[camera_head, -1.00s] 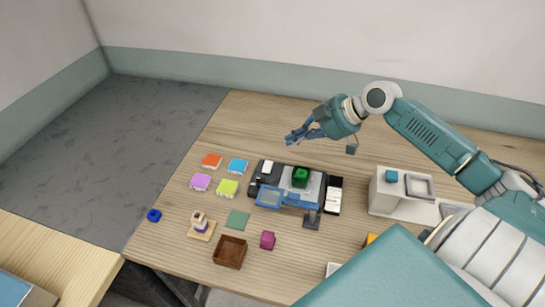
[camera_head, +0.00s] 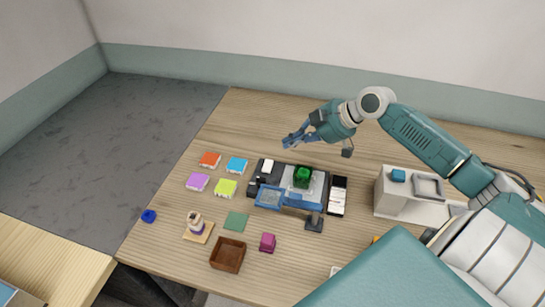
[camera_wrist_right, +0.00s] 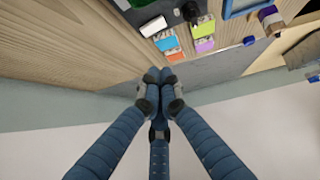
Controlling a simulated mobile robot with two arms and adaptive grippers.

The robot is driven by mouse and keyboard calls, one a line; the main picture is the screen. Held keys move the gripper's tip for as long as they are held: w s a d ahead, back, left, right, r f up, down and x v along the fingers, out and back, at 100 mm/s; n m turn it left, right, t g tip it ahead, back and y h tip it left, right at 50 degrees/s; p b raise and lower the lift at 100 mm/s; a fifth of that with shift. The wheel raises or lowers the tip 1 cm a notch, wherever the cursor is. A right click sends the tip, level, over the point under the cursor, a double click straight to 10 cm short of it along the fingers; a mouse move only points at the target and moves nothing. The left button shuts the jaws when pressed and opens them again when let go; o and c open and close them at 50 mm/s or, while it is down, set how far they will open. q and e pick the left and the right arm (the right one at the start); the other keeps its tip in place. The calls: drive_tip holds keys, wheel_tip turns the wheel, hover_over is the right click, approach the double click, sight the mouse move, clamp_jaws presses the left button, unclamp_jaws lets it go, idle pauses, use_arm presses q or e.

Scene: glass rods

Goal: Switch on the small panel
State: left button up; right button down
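A black device (camera_head: 254,187) stands near the middle of the wooden table. It bears a green block (camera_head: 302,175). A small blue-framed panel (camera_head: 268,197) is at its front left; this may be the small panel, but I cannot tell whether it is lit. My right gripper (camera_head: 286,143) hangs over the far part of the table, behind the device and apart from it. In the right wrist view its blue fingers (camera_wrist_right: 158,78) come together at the tips, with nothing seen between them. My left gripper is not in view.
Orange (camera_head: 209,160), blue (camera_head: 237,166), purple (camera_head: 197,182) and lime (camera_head: 226,188) pieces lie left of the device. A brown box (camera_head: 228,255) and a magenta block (camera_head: 268,243) are in front. A white unit (camera_head: 392,199) stands at right. The far left table is clear.

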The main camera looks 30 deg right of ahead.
drive_tip(key=p, duration=0.3)
hover_over(272, 165)
drive_tip(key=f, duration=0.5)
drive_tip(key=shift+a+f, duration=0.35)
drive_tip(key=shift+a, duration=0.05)
drive_tip(key=f, duration=0.2)
drive_tip(key=shift+d+f, duration=0.3)
drive_tip(key=shift+f, duration=0.1)
drive_tip(key=shift+d+f+p, duration=0.1)
drive_tip(key=shift+f+p, duration=0.25)
drive_tip(key=shift+f, duration=0.3)
